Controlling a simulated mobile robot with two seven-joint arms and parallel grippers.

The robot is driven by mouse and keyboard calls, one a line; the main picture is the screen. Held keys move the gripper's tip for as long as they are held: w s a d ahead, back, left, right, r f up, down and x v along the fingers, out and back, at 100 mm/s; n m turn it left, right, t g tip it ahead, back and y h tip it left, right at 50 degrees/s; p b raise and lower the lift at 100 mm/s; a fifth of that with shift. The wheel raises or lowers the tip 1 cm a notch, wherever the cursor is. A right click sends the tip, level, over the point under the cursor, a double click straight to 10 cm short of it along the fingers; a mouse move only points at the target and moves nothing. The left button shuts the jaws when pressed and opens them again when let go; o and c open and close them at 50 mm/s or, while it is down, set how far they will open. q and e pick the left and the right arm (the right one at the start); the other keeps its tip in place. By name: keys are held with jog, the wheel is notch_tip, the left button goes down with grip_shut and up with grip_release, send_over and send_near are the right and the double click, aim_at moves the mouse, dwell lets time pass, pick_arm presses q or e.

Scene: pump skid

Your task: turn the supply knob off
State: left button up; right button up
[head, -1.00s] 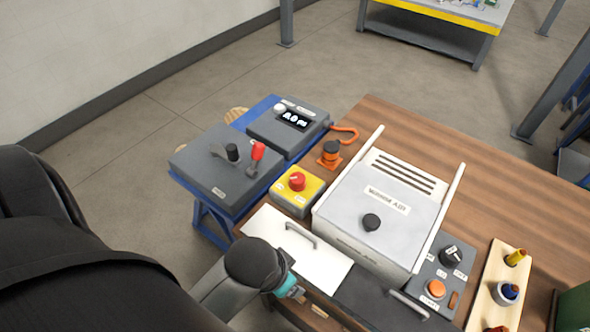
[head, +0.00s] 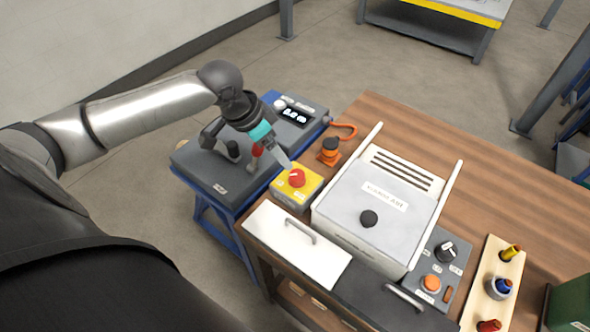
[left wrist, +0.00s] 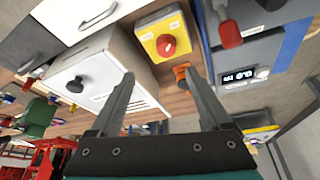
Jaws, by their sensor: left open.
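A red rotary knob (head: 297,177) with a pale pointer mark sits on a yellow box (head: 308,191). It also shows in the left wrist view (left wrist: 166,44), on the yellow face. A black rotary knob (head: 446,250) with a pale mark sits on a grey panel at the right. The labels are too small to read, so I cannot tell which is the supply knob. My left gripper (head: 283,158) is open and empty, above and just behind the red knob; its fingers (left wrist: 159,74) are apart in the left wrist view. My right gripper is not in view.
A grey box with a red-tipped lever (head: 257,150) stands left of the yellow box, beside a display unit (head: 294,114). An orange fitting with a black top (head: 330,150) is behind the knob. A lidded silver unit (head: 378,215) stands to its right. An orange button (head: 431,283) is on the grey panel.

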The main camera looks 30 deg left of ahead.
aim_at(297, 174)
pick_arm(q)
jog(key=b+x, duration=0.1)
jog(key=x, duration=0.3)
jog(key=b+x, duration=0.1)
jog(key=x, duration=0.4)
jog(key=w+a+b+x, duration=0.1)
jog(key=x, duration=0.4)
jog(key=shift+r, duration=0.1)
grip_shut()
dwell(0.4)
